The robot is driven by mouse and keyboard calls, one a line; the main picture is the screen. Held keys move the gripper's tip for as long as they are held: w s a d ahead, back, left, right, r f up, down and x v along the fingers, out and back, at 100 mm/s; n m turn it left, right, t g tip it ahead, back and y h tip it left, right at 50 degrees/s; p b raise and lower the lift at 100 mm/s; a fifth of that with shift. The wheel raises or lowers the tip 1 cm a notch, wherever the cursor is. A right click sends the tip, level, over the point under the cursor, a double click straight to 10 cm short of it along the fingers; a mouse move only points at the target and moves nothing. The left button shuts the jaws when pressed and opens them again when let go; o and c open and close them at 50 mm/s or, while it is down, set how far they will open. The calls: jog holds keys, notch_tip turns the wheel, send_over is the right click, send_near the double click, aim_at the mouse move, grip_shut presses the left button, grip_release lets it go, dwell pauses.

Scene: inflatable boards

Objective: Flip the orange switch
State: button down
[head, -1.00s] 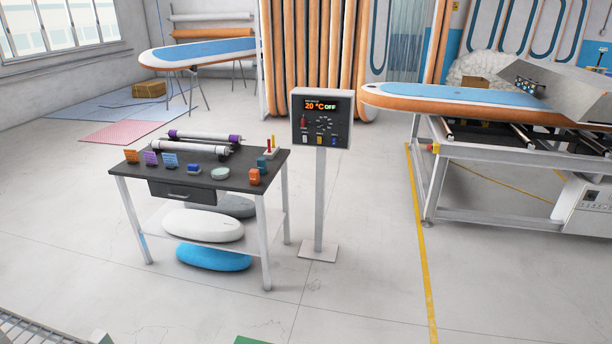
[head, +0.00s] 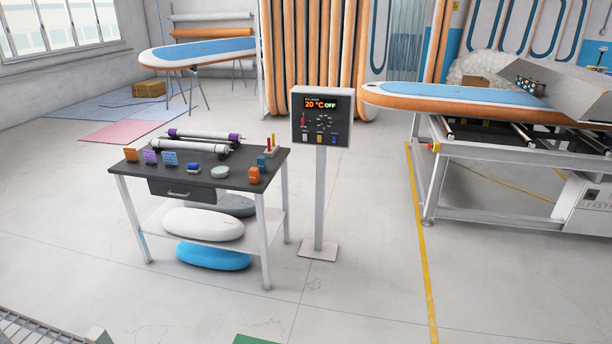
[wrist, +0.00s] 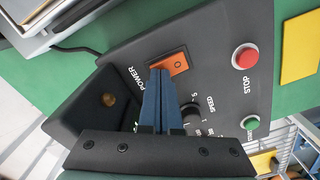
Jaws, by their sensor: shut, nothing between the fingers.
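The orange switch (wrist: 175,60) is a rocker set in a dark panel (wrist: 215,45) beside the printed word POWER. A small round mark shows on its right part; its left part is partly hidden by my fingers. My gripper (wrist: 159,72) is shut and empty, its two blue fingers together. The fingertips overlap the switch's lower left edge in the wrist view. I cannot tell whether they touch it. Neither my gripper nor the orange switch shows in the head view.
The panel also has a red STOP button (wrist: 245,56), a green button (wrist: 250,123) and a dark SPEED knob (wrist: 191,117), close right of the fingers. In the head view, a work table (head: 218,178) and a display stand (head: 320,200) stand on open floor.

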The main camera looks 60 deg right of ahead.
jog(key=shift+f, duration=0.2)
notch_tip(320, 180, up, 7)
jog(key=p, duration=0.7)
jog(key=shift+r, duration=0.1)
jog(key=shift+w, duration=0.1)
dwell(0.7)
